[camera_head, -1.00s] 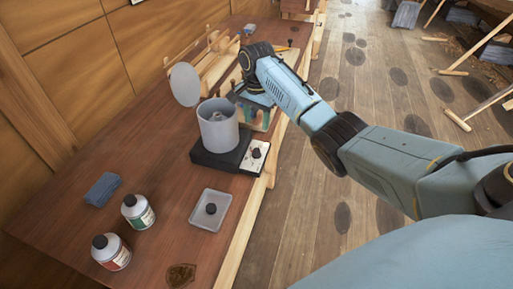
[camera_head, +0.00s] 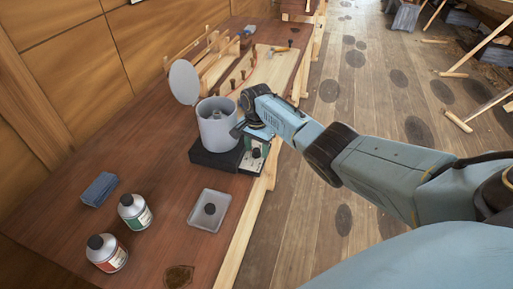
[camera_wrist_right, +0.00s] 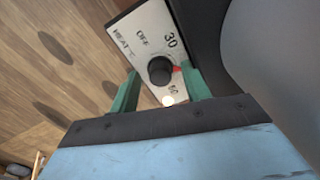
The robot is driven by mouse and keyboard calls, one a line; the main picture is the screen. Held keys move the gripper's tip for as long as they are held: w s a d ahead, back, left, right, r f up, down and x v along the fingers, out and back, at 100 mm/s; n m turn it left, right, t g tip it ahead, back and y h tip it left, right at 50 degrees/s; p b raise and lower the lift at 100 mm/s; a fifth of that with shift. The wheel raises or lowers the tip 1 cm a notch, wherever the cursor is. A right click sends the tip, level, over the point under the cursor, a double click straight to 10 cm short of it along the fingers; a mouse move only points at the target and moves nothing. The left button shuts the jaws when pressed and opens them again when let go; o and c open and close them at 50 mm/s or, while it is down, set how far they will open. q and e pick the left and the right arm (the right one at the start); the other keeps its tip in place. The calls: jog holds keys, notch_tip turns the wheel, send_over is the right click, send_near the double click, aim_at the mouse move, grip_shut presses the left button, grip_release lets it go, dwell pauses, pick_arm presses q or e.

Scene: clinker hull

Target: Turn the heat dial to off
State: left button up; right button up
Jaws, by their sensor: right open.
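The heat dial (camera_wrist_right: 161,70) is a black knob on a pale control plate (camera_wrist_right: 142,38) marked HEAT °C, OFF, 30 and 60. Its red pointer faces right in the right wrist view, between 30 and 60. My right gripper (camera_wrist_right: 160,84) is open, its green fingers on either side of the dial; I cannot tell whether they touch it. In the head view the dial (camera_head: 256,153) shows just below my right gripper (camera_head: 254,139). The plate is on the front of a black base (camera_head: 215,158) carrying a grey pot (camera_head: 214,128). My left gripper is out of view.
The pot's round lid (camera_head: 184,82) stands raised behind it. A shallow grey tray (camera_head: 199,218), two bottles (camera_head: 134,211) (camera_head: 106,252) and a blue-grey block (camera_head: 99,189) are on the bench (camera_head: 70,225). A wooden rack (camera_head: 209,63) stands farther along.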

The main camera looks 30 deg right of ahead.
jog(key=c, duration=1)
